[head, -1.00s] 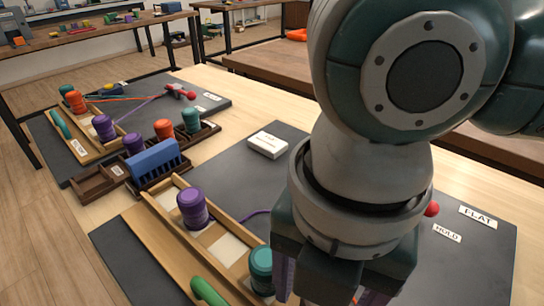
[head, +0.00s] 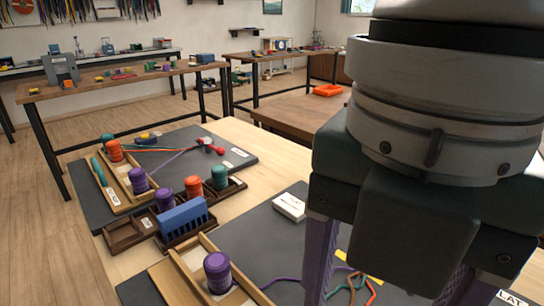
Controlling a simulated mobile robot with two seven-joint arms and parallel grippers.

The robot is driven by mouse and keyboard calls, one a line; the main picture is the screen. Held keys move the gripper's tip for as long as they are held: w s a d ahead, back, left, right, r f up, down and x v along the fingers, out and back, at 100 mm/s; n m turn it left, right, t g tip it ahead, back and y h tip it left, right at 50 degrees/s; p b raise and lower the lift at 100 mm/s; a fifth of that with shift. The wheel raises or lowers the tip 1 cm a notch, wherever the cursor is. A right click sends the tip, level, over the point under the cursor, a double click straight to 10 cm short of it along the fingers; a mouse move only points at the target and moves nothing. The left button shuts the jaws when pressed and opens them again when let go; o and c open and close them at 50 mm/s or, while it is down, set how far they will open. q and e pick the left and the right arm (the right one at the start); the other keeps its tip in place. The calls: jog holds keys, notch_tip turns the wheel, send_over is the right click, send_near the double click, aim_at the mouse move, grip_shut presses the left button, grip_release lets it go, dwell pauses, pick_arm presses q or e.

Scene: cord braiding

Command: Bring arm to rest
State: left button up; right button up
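My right gripper (head: 395,285) fills the right side of the head view, close to the camera and pointing down. Its two purple fingers stand wide apart, with their tips cut off by the bottom edge. No object shows held between them. Behind the fingers, purple, teal and red cords (head: 350,290) lie on the near dark mat (head: 262,238). A purple spool (head: 217,272) stands in the near wooden tray (head: 180,278). My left gripper is out of view.
A far mat (head: 222,150) carries a second tray with spools and cords. A white labelled box (head: 290,206) lies on the near mat. Other worktables stand behind.

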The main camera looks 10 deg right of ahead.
jog(key=s+a+r+m+t+y+p, duration=0.2)
jog(key=a+r+m+y+p, duration=0.35)
jog(key=m+p, duration=0.4)
jog(key=s+d+f+m+t+h+p, duration=0.1)
jog(key=s+d+m+h+p, duration=0.2)
jog(key=d+m, duration=0.55)
jog(key=s+d+f+m+t+h+p, duration=0.1)
jog(key=s+d+m+h+p, duration=0.15)
jog(key=d+m, duration=0.55)
notch_tip(320, 180, up, 38)
jog(key=p, duration=3.7)
jog(key=shift+s+a+m, duration=0.25)
jog(key=shift+s+m, duration=0.05)
jog(key=shift+s, duration=0.1)
